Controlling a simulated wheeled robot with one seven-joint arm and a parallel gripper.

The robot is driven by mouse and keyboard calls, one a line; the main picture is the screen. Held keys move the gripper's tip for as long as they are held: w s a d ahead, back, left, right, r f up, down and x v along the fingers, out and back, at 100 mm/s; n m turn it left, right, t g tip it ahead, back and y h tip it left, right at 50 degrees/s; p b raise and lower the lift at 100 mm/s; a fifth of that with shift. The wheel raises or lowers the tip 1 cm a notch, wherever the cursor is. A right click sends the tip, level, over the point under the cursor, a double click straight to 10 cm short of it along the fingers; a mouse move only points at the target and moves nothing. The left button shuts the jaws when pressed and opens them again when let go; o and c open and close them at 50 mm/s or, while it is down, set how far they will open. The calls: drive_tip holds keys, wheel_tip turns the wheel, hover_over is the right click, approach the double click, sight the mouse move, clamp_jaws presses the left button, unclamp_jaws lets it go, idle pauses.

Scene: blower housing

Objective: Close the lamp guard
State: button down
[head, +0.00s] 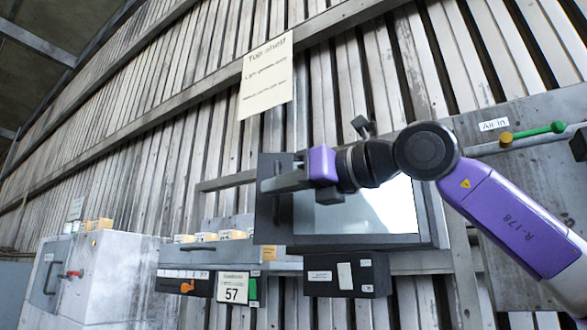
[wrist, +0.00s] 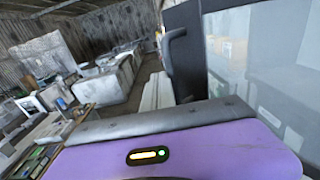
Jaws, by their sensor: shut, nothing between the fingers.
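A grey-framed box (head: 432,232) with a bright pale face is on the slatted wall in the head view. A dark upright panel (head: 273,225), which looks like the lamp guard, stands at its left side and appears swung out. My gripper (head: 268,184) is shut and empty, its grey fingers pointing left across this panel. I cannot tell whether they touch it. In the wrist view the dark panel (wrist: 183,75) rises beyond my gripper, with a curved dark handle (wrist: 170,48) on it. A pale glassy surface (wrist: 270,70) lies to its right. My fingertips are not clear there.
A ledge with small boxes (head: 231,234) is to the left. An "Air in" pipe (head: 533,132) with a green lever is at the right. The wrist view shows a cluttered hall behind.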

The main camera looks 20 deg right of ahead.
sight(281, 195)
drive_tip(key=shift+m+t+h, duration=0.4)
drive_tip(key=shift+m+h, duration=0.1)
drive_tip(key=shift+h, duration=0.3)
drive_tip(key=w, duration=0.2)
drive_tip(key=w+d, duration=0.1)
drive_tip(key=w, duration=0.3)
drive_tip(key=shift+w+d+p, duration=0.3)
drive_tip(key=shift+w+d, duration=0.05)
drive_tip(key=shift+w, duration=0.05)
drive_tip(key=w+d+m+t+h, duration=0.1)
drive_tip(key=w+d+m+h, duration=0.1)
drive_tip(key=w+d, duration=0.2)
drive_tip(key=shift+w+d+h, duration=0.4)
drive_tip(key=shift+w, duration=1.4)
drive_tip(key=shift+s, duration=0.1)
